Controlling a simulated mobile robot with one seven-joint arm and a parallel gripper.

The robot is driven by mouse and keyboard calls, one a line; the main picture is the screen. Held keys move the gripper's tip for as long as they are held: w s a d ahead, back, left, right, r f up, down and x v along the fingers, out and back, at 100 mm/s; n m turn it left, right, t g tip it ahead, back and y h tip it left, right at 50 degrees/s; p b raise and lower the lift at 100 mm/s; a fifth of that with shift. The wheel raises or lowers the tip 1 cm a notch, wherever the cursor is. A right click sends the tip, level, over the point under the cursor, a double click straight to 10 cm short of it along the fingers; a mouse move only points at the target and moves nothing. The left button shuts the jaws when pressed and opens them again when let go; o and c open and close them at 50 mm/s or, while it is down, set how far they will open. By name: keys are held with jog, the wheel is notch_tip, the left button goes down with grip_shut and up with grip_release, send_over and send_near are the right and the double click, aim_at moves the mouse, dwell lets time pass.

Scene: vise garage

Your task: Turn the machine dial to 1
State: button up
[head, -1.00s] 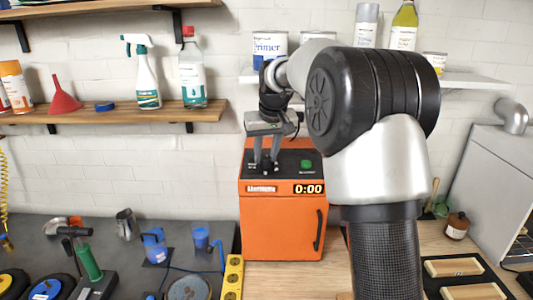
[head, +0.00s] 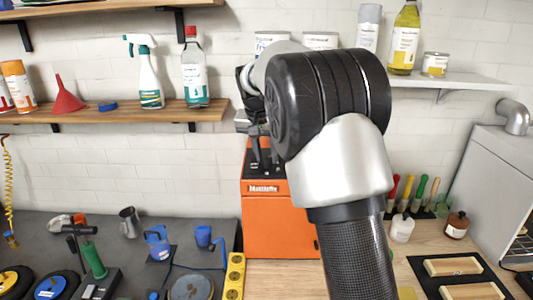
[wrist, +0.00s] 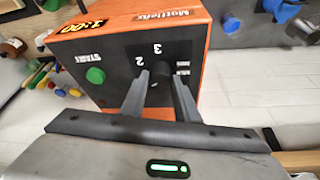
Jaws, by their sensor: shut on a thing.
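The orange machine (head: 278,218) stands on the counter, and its dark control panel also shows in the wrist view (wrist: 118,62). The black dial (wrist: 158,94) sits between my gripper's fingers, by the numbers 2 and 3. My gripper (wrist: 158,82) is shut on the dial, and its fingers cover much of it; the dial's exact pointing is hard to read. In the head view my gripper (head: 264,158) is over the panel, partly behind my arm. The yellow display (wrist: 83,25) is lit; it seems to read 1:00. The green start button (wrist: 95,75) is apart from my gripper.
A yellow power strip (head: 234,276) lies beside the machine at left. A wooden shelf (head: 120,115) with bottles is on the wall at left. Blue cups stand on the left counter.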

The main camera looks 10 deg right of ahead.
dwell(0.3)
jog(key=o, duration=1)
jog(key=v, duration=1.7)
jog(key=shift+r, duration=0.25)
jog(key=s+d+f+n+y, duration=0.1)
jog(key=s+d, duration=0.1)
jog(key=s, duration=0.6)
jog(key=s+d+f+n, duration=0.1)
jog(key=s+n, duration=0.1)
jog(key=s, duration=0.7)
jog(key=s+f, duration=0.4)
jog(key=s, duration=0.1)
jog(key=s+f+n+t, duration=0.1)
jog(key=s+f, duration=0.3)
jog(key=s, duration=0.1)
jog(key=s+f+n+y, duration=0.1)
jog(key=s+f, duration=0.3)
jog(key=s, duration=0.1)
jog(key=shift+s, duration=0.3)
